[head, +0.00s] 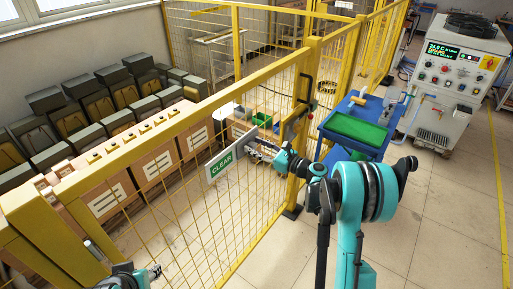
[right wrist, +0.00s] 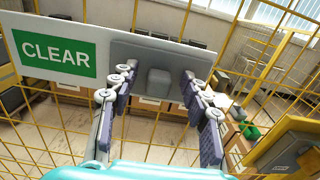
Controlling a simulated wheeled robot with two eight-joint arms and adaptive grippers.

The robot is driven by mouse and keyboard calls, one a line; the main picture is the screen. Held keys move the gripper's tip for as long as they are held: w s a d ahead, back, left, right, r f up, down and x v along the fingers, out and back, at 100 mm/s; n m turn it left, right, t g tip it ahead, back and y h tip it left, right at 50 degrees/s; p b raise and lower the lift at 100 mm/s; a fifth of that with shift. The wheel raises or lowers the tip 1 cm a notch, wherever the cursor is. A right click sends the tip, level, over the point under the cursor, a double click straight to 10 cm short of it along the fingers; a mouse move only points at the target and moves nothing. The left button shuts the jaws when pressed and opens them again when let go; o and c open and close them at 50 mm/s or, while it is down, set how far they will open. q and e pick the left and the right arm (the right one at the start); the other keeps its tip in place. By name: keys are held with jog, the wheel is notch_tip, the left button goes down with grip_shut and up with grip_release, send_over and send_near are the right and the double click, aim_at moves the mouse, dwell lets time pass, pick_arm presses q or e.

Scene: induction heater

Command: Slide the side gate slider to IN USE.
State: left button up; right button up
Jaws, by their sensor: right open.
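The side gate slider is a white sign on the yellow mesh gate, and its green panel (head: 221,164) reads CLEAR. In the right wrist view the CLEAR panel (right wrist: 54,53) is at the left, and a grey plate with a square grey knob (right wrist: 158,82) is to its right. My right gripper (head: 255,150) is at the slider's right end. In the right wrist view its fingers (right wrist: 160,76) are open, one on each side of the knob; I cannot tell whether they touch it. My left gripper (head: 153,271) shows only slightly at the bottom left; its fingers are unclear.
Yellow mesh fencing (head: 170,215) runs along the gate, with crates (head: 155,165) behind it. A yellow post (head: 309,80) stands right of the slider. A blue cart (head: 345,153) with a green tray and a white machine (head: 460,75) stand further right. The floor at the front right is clear.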

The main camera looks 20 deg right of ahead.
grip_shut()
jog(key=s+a, duration=0.3)
jog(key=s+a+b, duration=0.1)
jog(key=s+a, duration=0.2)
jog(key=a, duration=0.1)
jog(key=s+a+b, duration=0.1)
jog(key=s+a, duration=0.2)
jog(key=a, duration=0.1)
jog(key=shift+a, duration=0.2)
jog(key=shift+c, duration=0.7)
grip_release()
jog(key=shift+o, duration=0.7)
jog(key=shift+a, duration=0.1)
